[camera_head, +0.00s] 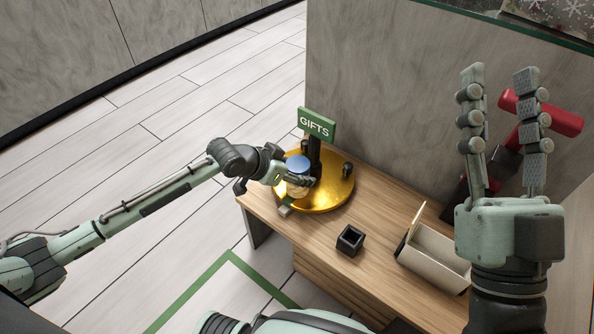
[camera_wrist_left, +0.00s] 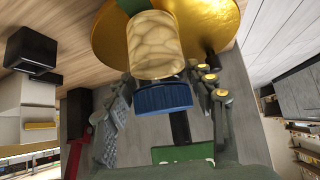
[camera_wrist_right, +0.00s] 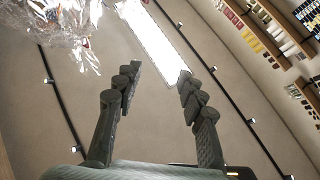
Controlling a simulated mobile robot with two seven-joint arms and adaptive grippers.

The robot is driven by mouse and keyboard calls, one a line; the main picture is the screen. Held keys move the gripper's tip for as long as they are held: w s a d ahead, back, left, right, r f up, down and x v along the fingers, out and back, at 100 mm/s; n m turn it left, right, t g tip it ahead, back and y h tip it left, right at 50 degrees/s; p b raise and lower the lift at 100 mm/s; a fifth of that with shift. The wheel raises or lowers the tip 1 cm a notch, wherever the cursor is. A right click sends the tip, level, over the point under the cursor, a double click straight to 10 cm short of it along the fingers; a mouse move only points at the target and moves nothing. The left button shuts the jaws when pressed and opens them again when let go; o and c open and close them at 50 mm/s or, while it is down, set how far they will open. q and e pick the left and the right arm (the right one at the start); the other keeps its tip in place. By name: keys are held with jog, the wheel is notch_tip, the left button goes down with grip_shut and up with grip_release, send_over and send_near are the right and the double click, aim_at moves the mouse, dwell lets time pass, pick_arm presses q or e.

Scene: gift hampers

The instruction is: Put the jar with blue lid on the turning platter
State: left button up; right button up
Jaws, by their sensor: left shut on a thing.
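The jar with blue lid (camera_head: 298,164) is at the left part of the golden turning platter (camera_head: 335,196) in the head view. In the left wrist view the jar (camera_wrist_left: 154,48) shows pale contents, and its blue lid lies between my fingers. My left gripper (camera_head: 292,180) is shut on the jar, at or just over the platter; I cannot tell if the jar's base touches it. The platter (camera_wrist_left: 105,40) also shows in the left wrist view. My right gripper (camera_head: 503,75) is raised, open and empty; the right wrist view shows its fingers (camera_wrist_right: 160,80) apart.
A green GIFTS sign (camera_head: 316,124) on a dark post rises from the platter's middle. A small black open box (camera_head: 350,240) and a cream open box (camera_head: 436,258) stand on the wooden table (camera_head: 385,215). A red-handled object (camera_head: 555,115) is behind my right gripper.

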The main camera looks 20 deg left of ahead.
pick_arm(q)
jog(key=o, duration=1.5)
jog(key=shift+c, duration=0.2)
jog(key=shift+r, duration=0.1)
